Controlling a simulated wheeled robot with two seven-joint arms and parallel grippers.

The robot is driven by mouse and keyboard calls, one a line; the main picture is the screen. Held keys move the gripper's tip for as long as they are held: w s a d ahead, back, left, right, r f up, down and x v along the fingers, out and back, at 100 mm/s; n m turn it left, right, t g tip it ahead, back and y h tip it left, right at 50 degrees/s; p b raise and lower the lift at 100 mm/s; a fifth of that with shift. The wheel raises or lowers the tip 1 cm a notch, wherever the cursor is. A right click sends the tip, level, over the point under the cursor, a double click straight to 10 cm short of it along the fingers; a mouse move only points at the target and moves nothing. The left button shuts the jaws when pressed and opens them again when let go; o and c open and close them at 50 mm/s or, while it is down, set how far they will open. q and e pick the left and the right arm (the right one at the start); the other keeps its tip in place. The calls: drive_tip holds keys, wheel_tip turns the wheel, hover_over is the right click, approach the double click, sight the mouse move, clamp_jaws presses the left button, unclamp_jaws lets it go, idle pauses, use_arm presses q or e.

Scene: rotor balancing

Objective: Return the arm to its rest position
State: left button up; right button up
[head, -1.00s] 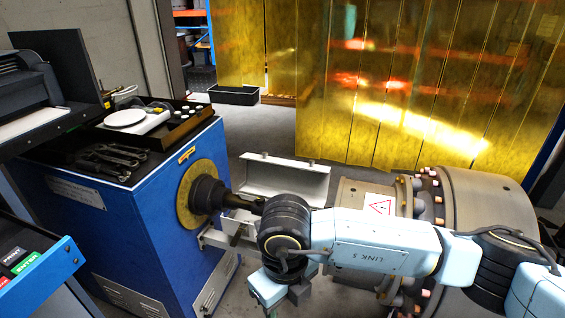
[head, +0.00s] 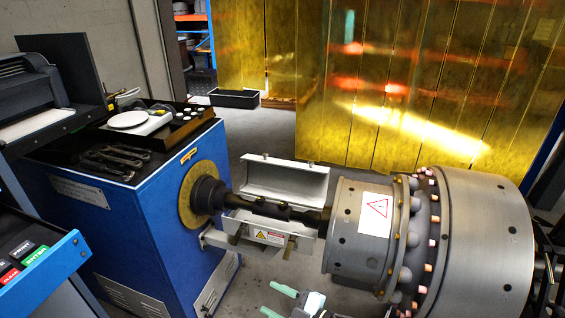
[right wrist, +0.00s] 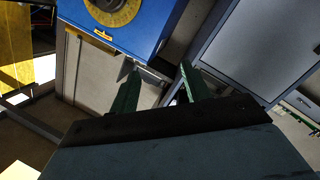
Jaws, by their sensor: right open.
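My right gripper (head: 276,300) is at the bottom edge of the head view, low in front of the machine. Its two green fingers are apart with nothing between them, and most of its arm is out of the picture. In the right wrist view the open fingers (right wrist: 161,72) point toward the blue machine base and the floor beside it. My left gripper is in neither view. The large grey rotor (head: 480,240) stands at the right, joined by a dark shaft (head: 262,207) to the blue balancing machine (head: 150,215). No gripper touches them.
The white shaft guard (head: 287,181) stands open behind the shaft. A key panel (head: 40,265) is at the lower left. Yellow curtains (head: 420,90) hang behind.

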drive_tip(key=s+d+f+m+h, duration=0.6)
drive_tip(key=d+f, duration=0.3)
drive_tip(key=f, duration=0.3)
drive_tip(key=s+d+f+m+h, duration=0.55)
drive_tip(key=s+d+f, duration=0.3)
drive_tip(key=f, duration=0.35)
drive_tip(key=s+d+f+m+g+h, duration=0.1)
drive_tip(key=s+d+f+g, duration=0.1)
drive_tip(key=s, duration=0.7)
drive_tip(key=s+d+f+m+g+h, duration=0.1)
drive_tip(key=s+d+f+m+g, duration=0.1)
drive_tip(key=s, duration=0.7)
drive_tip(key=s+d+f+m+g+h, duration=0.1)
drive_tip(key=s+d+f+g, duration=0.3)
drive_tip(key=s, duration=0.6)
wheel_tip(320, 180, down, 2)
drive_tip(key=shift+d+f+m, duration=0.1)
drive_tip(key=shift+d+m, duration=0.65)
drive_tip(key=shift+d, duration=0.15)
